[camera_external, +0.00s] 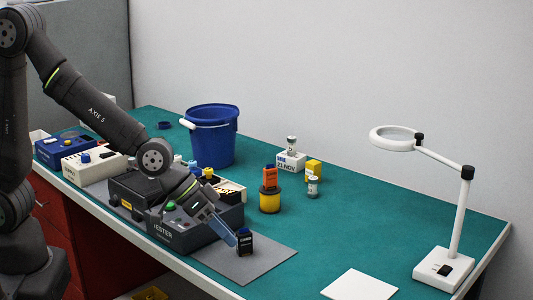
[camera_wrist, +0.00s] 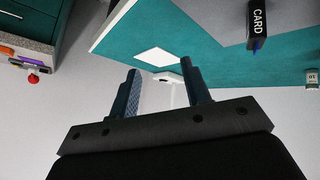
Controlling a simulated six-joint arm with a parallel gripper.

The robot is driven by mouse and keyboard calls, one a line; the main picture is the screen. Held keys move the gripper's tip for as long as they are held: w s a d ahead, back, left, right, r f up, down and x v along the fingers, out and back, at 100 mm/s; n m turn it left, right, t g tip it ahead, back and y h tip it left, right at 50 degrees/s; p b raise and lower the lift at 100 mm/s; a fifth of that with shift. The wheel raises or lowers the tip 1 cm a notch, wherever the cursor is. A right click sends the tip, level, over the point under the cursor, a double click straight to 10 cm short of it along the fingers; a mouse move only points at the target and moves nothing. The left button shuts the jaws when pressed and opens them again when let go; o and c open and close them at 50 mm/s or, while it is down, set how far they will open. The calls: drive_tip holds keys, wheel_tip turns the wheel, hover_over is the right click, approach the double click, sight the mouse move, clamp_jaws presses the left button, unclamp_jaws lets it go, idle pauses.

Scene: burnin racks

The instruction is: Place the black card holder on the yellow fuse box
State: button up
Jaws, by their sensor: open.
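The black card holder (camera_external: 245,242) is a small dark box with a pale label. It stands upright on the grey mat. In the wrist view the card holder (camera_wrist: 259,27), marked CARD, is at the upper right, outside the space between the fingers. My gripper (camera_external: 226,232) is low over the mat, just left of the card holder in the external view. In the wrist view my gripper (camera_wrist: 160,68) is open and has nothing between its fingers. A yellow box (camera_external: 314,168), which looks like the fuse box, stands at the back beside a white block.
The grey tester (camera_external: 190,235) stands left of my gripper. A white bottle (camera_external: 313,187) stands before the yellow box. The blue bucket (camera_external: 211,138) is behind; the lamp (camera_external: 443,264) is right.

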drive_tip(key=h, duration=0.1)
drive_tip(key=n+t+h, duration=0.2)
drive_tip(key=t, duration=0.4)
approach(250, 243)
drive_tip(key=x, duration=1)
drive_tip(key=shift+w+f, duration=0.35)
drive_tip(key=shift+w, duration=0.1)
drive_tip(key=shift+a, duration=0.1)
clamp_jaws()
